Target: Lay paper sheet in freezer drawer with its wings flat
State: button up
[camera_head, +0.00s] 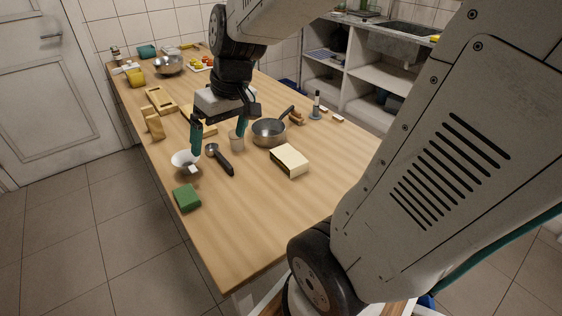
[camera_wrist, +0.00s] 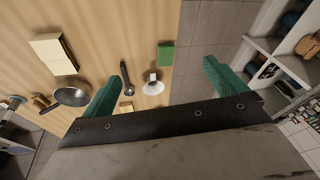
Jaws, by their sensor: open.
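I cannot make out a paper sheet or a freezer drawer in either view. My gripper (camera_head: 218,146) is open and empty above the wooden table, its two teal fingers spread wide. In the head view a white bowl (camera_head: 182,157) with a small white piece at its edge is by the left finger. A black-handled scoop (camera_head: 225,164) lies below the gap between the fingers. In the wrist view the open fingers (camera_wrist: 162,69) show with the bowl (camera_wrist: 152,88) between them.
A green block (camera_head: 187,198) lies at the table's left edge. A saucepan (camera_head: 268,133), a cream block (camera_head: 291,161) and a cup stand right of the gripper. The near table end (camera_head: 245,240) is bare. Open shelves (camera_head: 390,75) stand at the back right.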

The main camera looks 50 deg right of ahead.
jog(key=w+d+f+m+t, duration=0.1)
jog(key=w+d+f, duration=0.45)
jog(key=d, duration=0.25)
jog(key=m+h, duration=0.2)
jog(key=h, duration=0.1)
send_near(280, 147)
jog(key=shift+a+f, duration=0.25)
jog(key=shift+f, duration=0.2)
jog(key=shift+a+f, duration=0.2)
jog(key=shift+f, duration=0.3)
jog(key=shift+w+d+f, duration=0.15)
jog(key=shift+d+f, duration=0.1)
jog(key=shift+f, duration=0.3)
jog(key=shift+w+d+f, duration=0.1)
jog(key=shift+d+f, duration=0.15)
jog(key=shift+f, duration=0.3)
jog(key=shift+w+x, duration=0.1)
jog(key=shift+x, duration=1.4)
jog(key=shift+w+x, duration=0.15)
jog(key=shift+x, duration=1.35)
jog(key=shift+d+r, duration=0.1)
jog(key=c, duration=1.1)
jog(key=shift+r+t, duration=0.15)
jog(key=shift+t, duration=0.15)
